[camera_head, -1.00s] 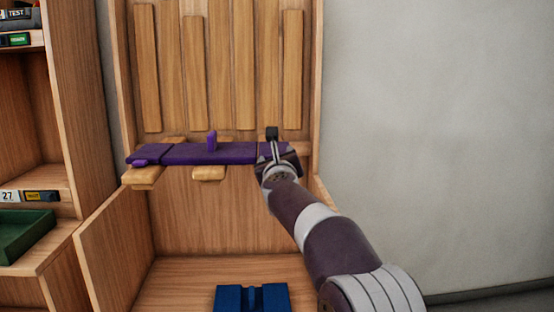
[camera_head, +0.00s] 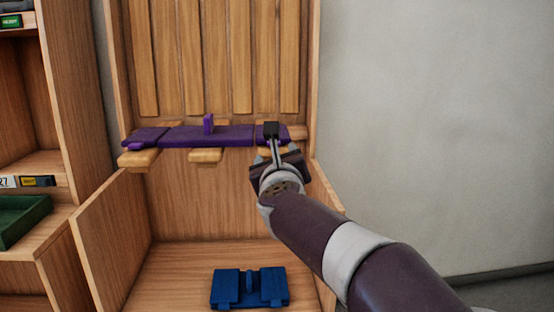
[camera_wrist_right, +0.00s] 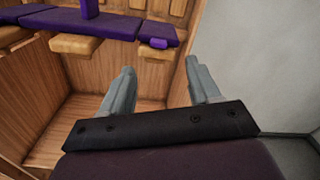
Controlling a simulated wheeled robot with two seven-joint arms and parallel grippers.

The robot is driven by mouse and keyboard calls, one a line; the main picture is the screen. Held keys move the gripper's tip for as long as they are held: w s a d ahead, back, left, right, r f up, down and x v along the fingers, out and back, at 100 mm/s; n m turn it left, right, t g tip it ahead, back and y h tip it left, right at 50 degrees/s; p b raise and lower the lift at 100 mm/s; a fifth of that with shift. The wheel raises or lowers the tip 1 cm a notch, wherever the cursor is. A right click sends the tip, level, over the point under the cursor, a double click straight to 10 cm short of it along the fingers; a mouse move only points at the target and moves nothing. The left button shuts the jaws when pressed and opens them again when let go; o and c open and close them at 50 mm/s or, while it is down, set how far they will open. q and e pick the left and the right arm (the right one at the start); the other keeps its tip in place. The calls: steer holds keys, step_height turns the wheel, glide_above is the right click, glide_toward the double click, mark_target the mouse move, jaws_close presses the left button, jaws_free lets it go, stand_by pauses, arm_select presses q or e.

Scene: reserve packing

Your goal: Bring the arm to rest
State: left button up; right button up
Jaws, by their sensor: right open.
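My right arm comes in from the lower right in the head view. Its gripper (camera_head: 273,140) is in front of the right end of a long purple piece (camera_head: 208,136). In the right wrist view the gripper (camera_wrist_right: 160,85) has its two grey fingers spread apart with nothing between them. The purple piece (camera_wrist_right: 90,23) lies across wooden pegs beyond the fingers, apart from them. My left gripper is not in view.
A blue piece (camera_head: 248,288) lies on the floor of the wooden cabinet (camera_head: 200,252). The cabinet's side panels (camera_head: 113,238) stand close on both sides. A shelf unit with a green tray (camera_head: 24,220) is at the left. A bare wall is at the right.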

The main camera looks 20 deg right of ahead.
stand_by(0.4)
steer(key=s+a+f+n+g+y+p, duration=0.1)
steer(key=s+a+f+n+g+y, duration=0.2)
steer(key=f+n, duration=0.75)
steer(key=s+a+f+n+g+y, duration=0.1)
steer(key=a+f+n+g+y, duration=0.3)
steer(key=f+n, duration=0.65)
steer(key=s+d+f+n+g+h+p, duration=0.1)
steer(key=s+f+n+g, duration=0.3)
steer(key=s+f+n, duration=0.45)
steer(key=s+f+n+g+p, duration=0.2)
steer(key=s+f+n+g, duration=0.3)
steer(key=s, duration=0.6)
step_height(320, 180, up, 38)
steer(key=s+n+p, duration=0.1)
steer(key=s+p, duration=0.1)
steer(key=p, duration=3.6)
steer(key=shift+s+d+f+p, duration=0.15)
steer(key=shift+d+f+p, duration=0.1)
steer(key=shift+d+p, duration=0.15)
